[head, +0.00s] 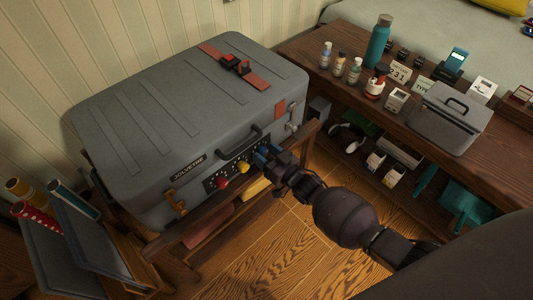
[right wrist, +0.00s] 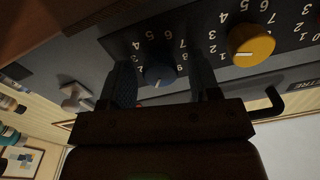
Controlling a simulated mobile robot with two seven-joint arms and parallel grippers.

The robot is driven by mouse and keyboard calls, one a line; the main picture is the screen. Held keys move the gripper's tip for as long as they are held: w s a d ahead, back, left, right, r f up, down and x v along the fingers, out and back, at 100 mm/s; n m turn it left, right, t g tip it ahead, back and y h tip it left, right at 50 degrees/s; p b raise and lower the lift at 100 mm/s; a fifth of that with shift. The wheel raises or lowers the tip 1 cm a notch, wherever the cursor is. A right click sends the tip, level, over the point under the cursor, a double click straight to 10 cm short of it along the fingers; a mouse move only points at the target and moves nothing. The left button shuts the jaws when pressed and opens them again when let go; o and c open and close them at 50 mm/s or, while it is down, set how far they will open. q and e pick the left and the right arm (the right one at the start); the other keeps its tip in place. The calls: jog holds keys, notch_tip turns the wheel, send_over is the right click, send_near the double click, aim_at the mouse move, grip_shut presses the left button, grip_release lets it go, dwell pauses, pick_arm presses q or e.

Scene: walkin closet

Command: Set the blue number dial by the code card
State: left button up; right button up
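The blue number dial (right wrist: 160,76) is on the dark number plate (right wrist: 150,42) on the grey suitcase's (head: 190,110) front. A pale mark shows at its edge in the right wrist view. My right gripper (right wrist: 162,84) is open, one finger on each side of the blue dial, with gaps between fingers and dial. In the head view my right gripper (head: 268,158) reaches the plate from the right and largely hides the blue dial. A small white card (head: 400,72) on the wooden table seems to read 731. My left gripper is not in view.
A yellow dial (right wrist: 251,44) sits beside the blue one, and a red dial (head: 222,182) beyond it. The suitcase handle (head: 241,136) is above the plate. Bottles, a teal flask (head: 379,42) and a grey box (head: 448,118) stand on the table (head: 510,125).

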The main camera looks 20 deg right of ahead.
jog(key=shift+s, duration=0.1)
jog(key=shift+s+d, duration=0.15)
jog(key=shift+s, duration=0.1)
pick_arm(q)
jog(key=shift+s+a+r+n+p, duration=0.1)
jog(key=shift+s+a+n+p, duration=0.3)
jog(key=shift+p, duration=0.6)
pick_arm(e)
jog(key=v, duration=1)
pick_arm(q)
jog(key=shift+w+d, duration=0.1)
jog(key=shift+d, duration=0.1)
pick_arm(e)
jog(key=shift+s, duration=0.1)
